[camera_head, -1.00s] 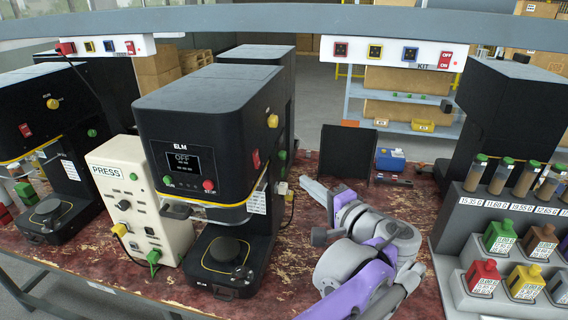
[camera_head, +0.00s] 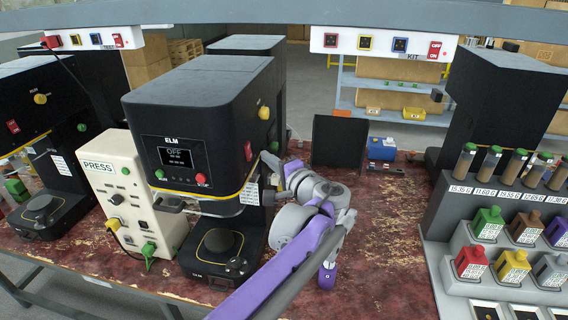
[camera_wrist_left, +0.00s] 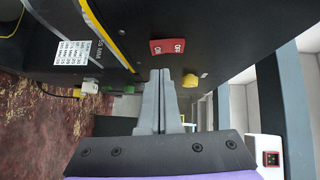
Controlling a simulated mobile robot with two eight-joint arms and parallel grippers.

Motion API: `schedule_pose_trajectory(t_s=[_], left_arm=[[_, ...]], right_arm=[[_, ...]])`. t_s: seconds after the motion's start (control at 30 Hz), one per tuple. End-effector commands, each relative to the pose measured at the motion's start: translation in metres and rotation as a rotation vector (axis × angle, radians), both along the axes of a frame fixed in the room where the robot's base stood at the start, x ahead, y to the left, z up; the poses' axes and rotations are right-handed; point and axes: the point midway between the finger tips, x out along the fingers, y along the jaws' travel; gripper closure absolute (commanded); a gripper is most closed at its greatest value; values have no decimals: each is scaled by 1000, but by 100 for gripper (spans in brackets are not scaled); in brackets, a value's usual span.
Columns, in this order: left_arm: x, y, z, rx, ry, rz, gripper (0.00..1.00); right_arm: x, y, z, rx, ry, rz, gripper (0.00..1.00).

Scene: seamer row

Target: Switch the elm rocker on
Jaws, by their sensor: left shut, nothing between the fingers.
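The elm machine (camera_head: 205,95) is a black seamer with an ELM label, and its display (camera_head: 178,157) reads OFF. Its red rocker (camera_head: 248,151) is on the right side wall. In the left wrist view the rocker (camera_wrist_left: 168,46) shows ON and OFF markings, just beyond the fingertips. My left gripper (camera_head: 266,160) is shut and empty, its tips close to that side wall near the rocker. In the wrist view the gripper (camera_wrist_left: 161,74) points at the wall; I cannot tell whether it touches. My right gripper is not in view.
A yellow knob (camera_wrist_left: 190,80) sits beside the rocker, and a label (camera_wrist_left: 72,52) is on the machine. The beige PRESS box (camera_head: 110,185) stands left of it. A rack of bottles (camera_head: 470,230) is at the right. The table (camera_head: 385,240) right of my arm is clear.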

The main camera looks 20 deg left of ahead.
Motion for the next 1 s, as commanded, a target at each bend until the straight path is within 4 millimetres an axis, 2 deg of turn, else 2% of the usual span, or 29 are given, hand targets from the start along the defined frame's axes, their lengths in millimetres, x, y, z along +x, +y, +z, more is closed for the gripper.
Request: schedule_pose_trajectory(t_s=[0.1, 0.23, 1.0], left_arm=[[-4, 14, -1, 0, 0, 2, 100], [-5, 20, -2, 0, 0, 1, 100], [-7, 27, -5, 3, 1, 1, 100]], right_arm=[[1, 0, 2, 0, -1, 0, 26], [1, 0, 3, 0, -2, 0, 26], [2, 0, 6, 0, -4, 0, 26]])
